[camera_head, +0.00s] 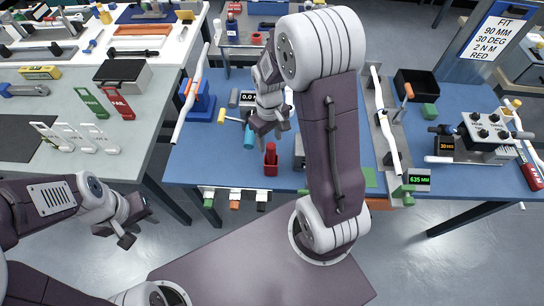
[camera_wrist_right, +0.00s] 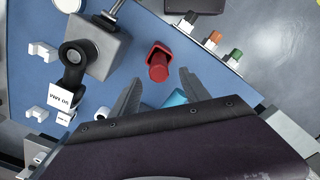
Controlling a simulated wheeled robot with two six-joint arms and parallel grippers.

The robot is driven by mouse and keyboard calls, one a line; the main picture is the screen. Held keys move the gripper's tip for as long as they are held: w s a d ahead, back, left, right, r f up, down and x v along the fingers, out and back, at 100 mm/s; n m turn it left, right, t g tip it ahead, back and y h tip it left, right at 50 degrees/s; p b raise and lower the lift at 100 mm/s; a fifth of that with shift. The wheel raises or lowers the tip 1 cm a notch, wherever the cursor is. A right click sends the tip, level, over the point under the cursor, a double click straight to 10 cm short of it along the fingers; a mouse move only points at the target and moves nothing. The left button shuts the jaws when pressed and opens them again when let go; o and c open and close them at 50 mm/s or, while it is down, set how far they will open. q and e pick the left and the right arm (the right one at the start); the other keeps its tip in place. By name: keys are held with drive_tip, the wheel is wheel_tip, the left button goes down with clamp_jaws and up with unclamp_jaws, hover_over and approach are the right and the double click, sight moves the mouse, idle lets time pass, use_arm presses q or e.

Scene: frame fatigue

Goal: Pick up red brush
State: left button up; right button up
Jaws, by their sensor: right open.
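A red cylindrical piece (camera_head: 271,149) stands in a small red holder (camera_head: 270,168) on the blue bench; I take it for the red brush, though bristles cannot be made out. It also shows in the right wrist view (camera_wrist_right: 158,70), just beyond the fingertips. My right gripper (camera_head: 270,132) is open and empty, a little behind and above the red piece, not touching it. Its two fingers (camera_wrist_right: 157,86) show apart in the right wrist view. My left gripper (camera_head: 118,236) hangs at the lower left with its fingers apart, far from the red piece.
A cyan cylinder (camera_head: 249,137) lies beside my right gripper and shows between its fingers in the wrist view (camera_wrist_right: 176,98). A blue stand (camera_head: 198,100) is at left. My right arm hides the bench's middle.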

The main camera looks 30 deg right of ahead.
sight(271, 155)
wheel_tip(271, 155, down, 9)
drive_tip(key=shift+s+d+f+p, duration=0.1)
drive_tip(key=shift+s+d+p, duration=0.05)
drive_tip(key=shift+p, duration=0.2)
clamp_jaws()
